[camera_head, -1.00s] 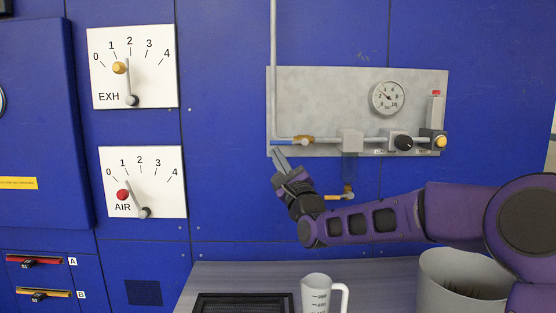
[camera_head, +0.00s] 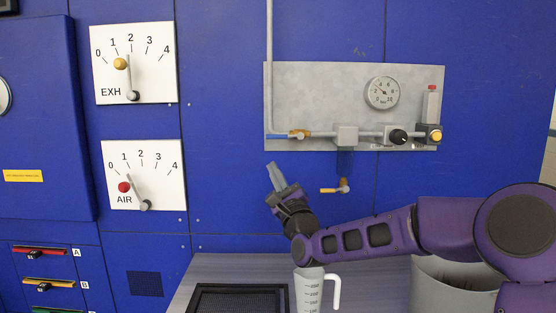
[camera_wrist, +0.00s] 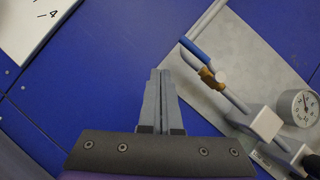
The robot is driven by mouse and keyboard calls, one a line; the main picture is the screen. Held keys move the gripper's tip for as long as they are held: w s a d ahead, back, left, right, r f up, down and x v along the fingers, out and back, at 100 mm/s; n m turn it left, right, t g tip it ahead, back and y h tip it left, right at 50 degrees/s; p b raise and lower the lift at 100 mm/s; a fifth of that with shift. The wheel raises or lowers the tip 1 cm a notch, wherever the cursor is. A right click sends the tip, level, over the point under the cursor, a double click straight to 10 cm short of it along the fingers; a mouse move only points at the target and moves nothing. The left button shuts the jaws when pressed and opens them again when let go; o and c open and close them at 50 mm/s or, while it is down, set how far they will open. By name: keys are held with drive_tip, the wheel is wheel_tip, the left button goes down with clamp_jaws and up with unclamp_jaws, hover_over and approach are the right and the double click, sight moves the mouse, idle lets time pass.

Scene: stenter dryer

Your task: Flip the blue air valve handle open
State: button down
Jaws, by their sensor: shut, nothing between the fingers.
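The blue air valve handle (camera_head: 278,137) shows at the lower left of the grey panel (camera_head: 330,85). It extends left from the brass valve body (camera_head: 300,134), lying roughly in line with the horizontal pipe. In the wrist view the blue handle (camera_wrist: 197,49) and brass valve (camera_wrist: 211,78) are right of my fingers, with the handle along the pipe's line. My gripper (camera_head: 272,166) is shut and empty, below the handle and apart from it, fingers pointing up. In the wrist view my gripper (camera_wrist: 160,72) has its fingers together over bare blue wall.
A pressure gauge (camera_head: 382,92), black knob (camera_head: 398,136) and yellow button (camera_head: 436,136) are on the panel's right. A brass-coloured lever (camera_head: 333,189) hangs below it. A measuring jug (camera_head: 309,290) and black tray (camera_head: 238,300) stand on the bench. EXH and AIR dials are at left.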

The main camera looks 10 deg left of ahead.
drive_tip(key=s+d+f, duration=0.1)
drive_tip(key=s+f, duration=0.3)
drive_tip(key=s, duration=0.2)
drive_tip(key=shift+s+d+f, duration=0.25)
drive_tip(key=shift+s, duration=0.05)
